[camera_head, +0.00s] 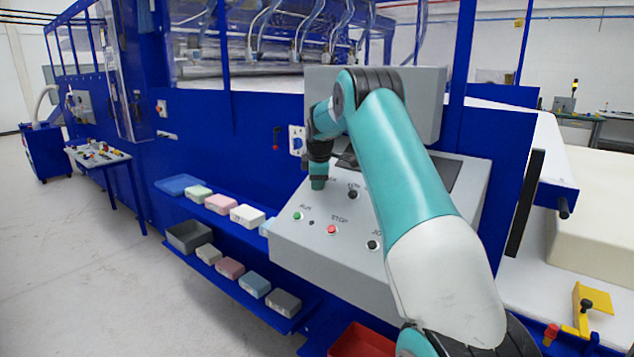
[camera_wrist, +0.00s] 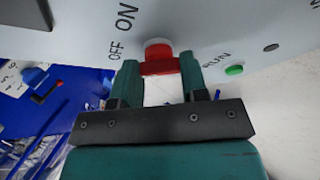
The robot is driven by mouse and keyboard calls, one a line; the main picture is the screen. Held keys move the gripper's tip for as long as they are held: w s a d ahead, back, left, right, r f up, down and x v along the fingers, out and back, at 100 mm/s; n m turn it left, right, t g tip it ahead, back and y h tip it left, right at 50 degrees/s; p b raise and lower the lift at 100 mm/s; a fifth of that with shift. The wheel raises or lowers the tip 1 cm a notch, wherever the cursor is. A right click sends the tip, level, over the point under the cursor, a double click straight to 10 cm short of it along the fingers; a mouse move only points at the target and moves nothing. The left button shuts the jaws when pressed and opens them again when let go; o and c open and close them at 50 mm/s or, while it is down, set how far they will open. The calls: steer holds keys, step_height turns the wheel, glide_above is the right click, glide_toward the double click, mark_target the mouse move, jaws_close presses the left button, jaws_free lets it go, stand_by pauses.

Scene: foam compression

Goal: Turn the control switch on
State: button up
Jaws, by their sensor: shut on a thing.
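The control switch (camera_wrist: 158,50) is a red knob with a red bar handle, between the OFF and ON labels in the wrist view. My gripper (camera_wrist: 160,73) has its two teal fingers on either side of the red bar and is shut on it. In the head view my gripper (camera_head: 318,184) is at the upper left of the grey sloped control panel (camera_head: 290,246). It hides the switch there. Which label the knob points to is hard to tell.
A green RUN button (camera_head: 297,216), a red STOP button (camera_head: 331,230) and a black JOG button (camera_head: 372,245) sit on the panel. Blue shelves (camera_head: 178,186) with foam blocks stand at left. A red bin (camera_head: 362,342) is below.

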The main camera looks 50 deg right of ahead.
steer(key=m+b, duration=0.1)
steer(key=m+h+b, duration=0.1)
steer(key=b, duration=0.1)
steer(key=shift+a+f+m+t, duration=0.1)
steer(key=shift+f+m+t, duration=0.15)
steer(key=shift+m+t, duration=0.15)
steer(key=m+b, duration=0.2)
steer(key=m+h+b, duration=0.1)
steer(key=m+b, duration=0.1)
steer(key=shift+a+m+h, duration=0.1)
steer(key=shift+m+h, duration=0.2)
steer(key=m+h+b, duration=0.1)
steer(key=m+b, duration=0.1)
steer(key=m, duration=0.2)
steer(key=shift+h, duration=0.3)
steer(key=shift+r+m+h+b, duration=0.15)
steer(key=shift+m+h+b, duration=0.4)
steer(key=shift+m, duration=1.25)
steer(key=o, duration=0.9)
steer(key=shift+a, duration=0.1)
